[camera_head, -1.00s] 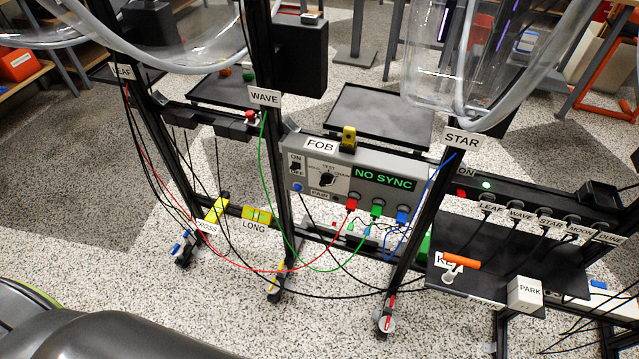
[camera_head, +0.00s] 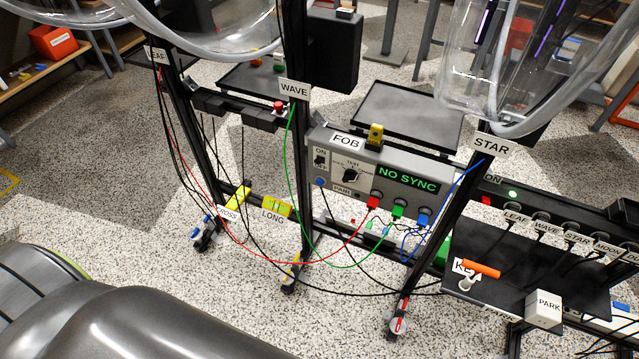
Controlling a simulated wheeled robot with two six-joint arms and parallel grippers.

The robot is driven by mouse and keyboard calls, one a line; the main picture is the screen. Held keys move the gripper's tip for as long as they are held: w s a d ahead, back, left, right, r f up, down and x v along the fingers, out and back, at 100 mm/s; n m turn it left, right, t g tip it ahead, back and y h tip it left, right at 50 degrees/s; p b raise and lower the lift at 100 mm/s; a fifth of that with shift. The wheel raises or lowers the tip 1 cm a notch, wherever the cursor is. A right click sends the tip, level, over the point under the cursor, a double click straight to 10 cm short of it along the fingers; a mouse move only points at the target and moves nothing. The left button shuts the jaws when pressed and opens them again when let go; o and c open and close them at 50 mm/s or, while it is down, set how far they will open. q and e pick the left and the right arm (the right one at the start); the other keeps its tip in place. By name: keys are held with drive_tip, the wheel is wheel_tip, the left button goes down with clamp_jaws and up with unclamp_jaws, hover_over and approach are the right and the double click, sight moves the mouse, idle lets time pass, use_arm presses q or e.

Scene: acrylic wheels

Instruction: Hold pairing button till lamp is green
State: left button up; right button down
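The grey control box labelled FOB (camera_head: 409,165) hangs between the WAVE and STAR posts. A blue button (camera_head: 320,181) sits low on its left side, next to the PAIR label (camera_head: 341,189). A small dark round spot (camera_head: 357,195), possibly a lamp, is just right of that label and shows no green. The box's display (camera_head: 408,179) reads NO SYNC in green letters. An ON/OFF switch (camera_head: 320,161) and a TEST knob (camera_head: 350,175) are above the button. Neither of my grippers is in view, and nothing touches the button.
Red, green and blue plugs with cables (camera_head: 373,202) run from the box's lower edge. A power strip with a lit green lamp (camera_head: 512,194) is at right, above a dark shelf with an orange-handled key (camera_head: 481,270). Clear wheels (camera_head: 490,70) hang above.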

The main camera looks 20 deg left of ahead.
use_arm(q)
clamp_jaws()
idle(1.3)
